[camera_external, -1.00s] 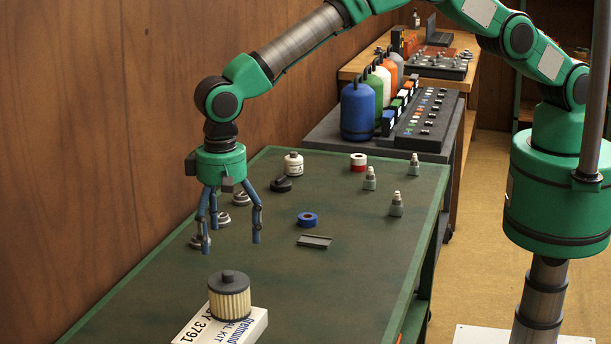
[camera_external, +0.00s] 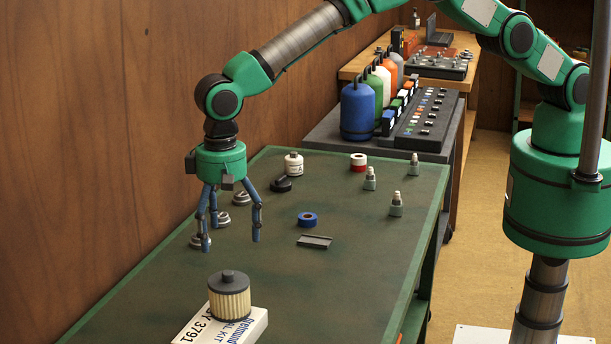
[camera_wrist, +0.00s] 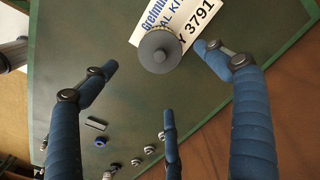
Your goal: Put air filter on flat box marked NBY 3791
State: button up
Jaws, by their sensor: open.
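The air filter (camera_external: 229,298), a pleated tan cylinder with a dark cap and knob, stands upright on the flat white box (camera_external: 249,327) marked 3791 at the near end of the green table. In the wrist view the filter's dark round top (camera_wrist: 160,51) covers part of the box's lettering (camera_wrist: 200,22). My gripper (camera_external: 230,243) is open and empty, its blue fingers spread and pointing down. It hangs above the table, behind and higher than the filter, and does not touch it. In the wrist view the fingers (camera_wrist: 166,100) are apart from the filter.
On the green table (camera_external: 330,290) lie a blue tape roll (camera_external: 307,219), a grey bracket (camera_external: 314,241), a white bottle (camera_external: 293,164), a red-white roll (camera_external: 358,162) and several small fittings. Metal discs sit by my fingers. A wooden wall borders the left. The table's right front is clear.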

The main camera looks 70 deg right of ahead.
jog(key=s+d+r+n+t+y, duration=0.1)
jog(key=s+d+r+t, duration=0.1)
jog(key=d+r, duration=2.6)
jog(key=s+d+r+t, duration=0.1)
jog(key=s+d+r, duration=0.5)
jog(key=d, duration=0.2)
jog(key=s+d+r, duration=0.6)
jog(key=d, duration=0.3)
jog(key=s+d+t, duration=0.1)
jog(key=s+d, duration=0.4)
jog(key=s, duration=0.4)
jog(key=s+d+f+n, duration=0.1)
jog(key=s+d, duration=0.5)
jog(key=s, duration=0.3)
jog(key=s+d+f+n+t+h, duration=0.1)
jog(key=s+d, duration=0.4)
jog(key=s, duration=0.3)
jog(key=shift+s+d+f+t, duration=0.15)
jog(key=shift+s+d+t, duration=0.15)
jog(key=shift+s+d, duration=0.1)
jog(key=shift+f, duration=0.1)
notch_tip(320, 180, down, 11)
jog(key=b, duration=1.1)
